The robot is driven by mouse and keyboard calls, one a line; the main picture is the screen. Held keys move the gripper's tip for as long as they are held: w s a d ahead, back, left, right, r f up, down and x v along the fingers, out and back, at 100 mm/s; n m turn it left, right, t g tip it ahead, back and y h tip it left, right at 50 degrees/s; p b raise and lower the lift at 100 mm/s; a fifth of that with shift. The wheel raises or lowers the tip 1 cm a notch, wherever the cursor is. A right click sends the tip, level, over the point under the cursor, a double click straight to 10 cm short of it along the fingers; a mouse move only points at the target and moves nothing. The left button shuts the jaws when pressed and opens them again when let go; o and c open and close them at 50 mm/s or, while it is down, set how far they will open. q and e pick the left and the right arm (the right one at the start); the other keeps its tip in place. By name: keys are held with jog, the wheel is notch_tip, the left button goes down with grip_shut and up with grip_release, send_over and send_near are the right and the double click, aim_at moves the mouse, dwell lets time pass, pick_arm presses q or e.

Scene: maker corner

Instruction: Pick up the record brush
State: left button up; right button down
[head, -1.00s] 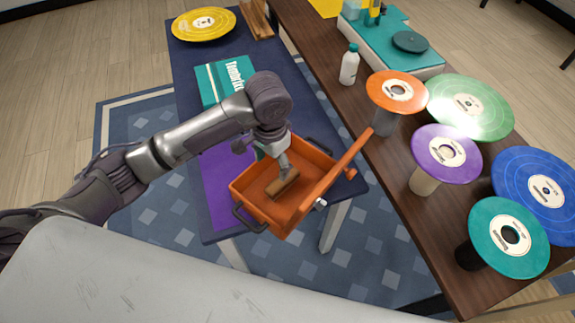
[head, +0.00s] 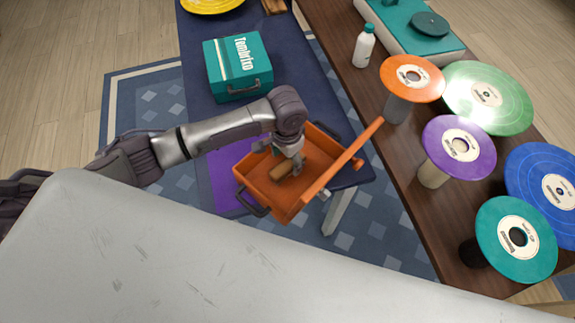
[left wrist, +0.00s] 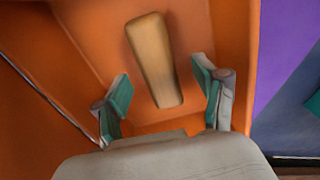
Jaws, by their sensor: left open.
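The record brush (head: 283,173), a small brown wooden block, lies inside the open orange case (head: 314,156). In the left wrist view the brush (left wrist: 152,60) lies lengthwise on the orange floor, ahead of and between the two teal-tipped fingers. My left gripper (head: 287,160) is inside the case, over the brush, and partly hides it in the head view. In the left wrist view the left gripper (left wrist: 167,98) is open with a gap between each finger and the brush. My right gripper is not in view.
The case's raised lid (head: 343,158) stands along its right side. A closed teal case (head: 238,67) sits farther back on the dark blue table. The brown table (head: 350,50) at right holds a white bottle (head: 364,47) and several coloured records on stands.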

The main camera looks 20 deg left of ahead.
aim_at(288, 164)
pick_arm(q)
notch_tip(288, 164, down, 3)
jog(key=shift+d+f, duration=0.1)
jog(key=shift+f, duration=0.1)
jog(key=c, duration=1.3)
notch_tip(288, 164, up, 10)
jog(key=shift+r, duration=0.1)
